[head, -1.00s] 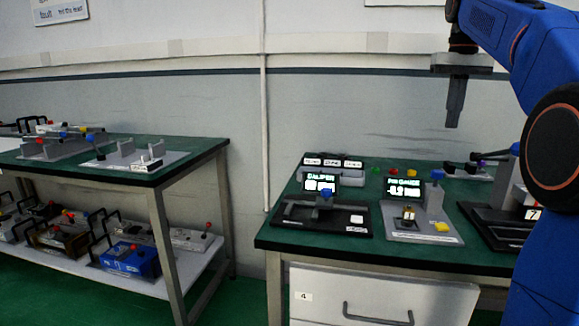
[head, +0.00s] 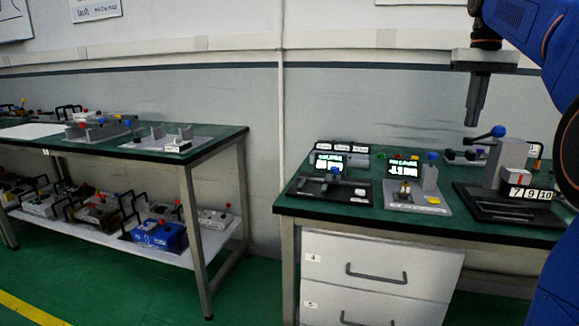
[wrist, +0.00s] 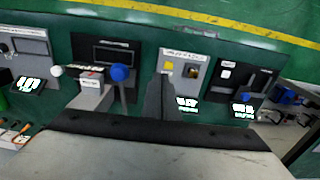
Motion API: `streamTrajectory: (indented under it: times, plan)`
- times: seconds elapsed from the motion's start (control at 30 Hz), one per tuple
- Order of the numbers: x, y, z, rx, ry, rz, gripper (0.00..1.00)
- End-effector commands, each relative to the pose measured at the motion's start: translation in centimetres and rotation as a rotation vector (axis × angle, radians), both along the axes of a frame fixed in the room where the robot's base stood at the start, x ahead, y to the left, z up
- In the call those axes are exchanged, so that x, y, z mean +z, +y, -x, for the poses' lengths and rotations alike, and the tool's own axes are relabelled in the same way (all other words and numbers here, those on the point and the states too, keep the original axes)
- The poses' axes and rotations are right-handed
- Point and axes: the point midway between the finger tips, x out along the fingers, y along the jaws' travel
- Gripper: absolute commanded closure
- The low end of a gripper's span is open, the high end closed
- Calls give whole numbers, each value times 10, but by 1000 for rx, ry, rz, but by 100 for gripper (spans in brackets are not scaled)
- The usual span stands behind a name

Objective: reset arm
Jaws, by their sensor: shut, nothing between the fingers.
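My gripper (head: 474,122) is in the upper right of the head view. It points down, shut and empty, above the right bench (head: 290,208) and clear of the devices on it. My blue arm reaches in from the right edge.
White drawers (head: 375,268) sit below. A left bench (head: 60,150) holds fixtures and a lower shelf (head: 95,232). Green floor separates the benches.

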Motion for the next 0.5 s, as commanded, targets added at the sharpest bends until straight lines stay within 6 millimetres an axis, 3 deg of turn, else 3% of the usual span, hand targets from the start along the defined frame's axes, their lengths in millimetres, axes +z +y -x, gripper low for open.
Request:
streamTrajectory:
  times: [0.5]
  plan:
    - [-32,35,39,45,-61,17,100]
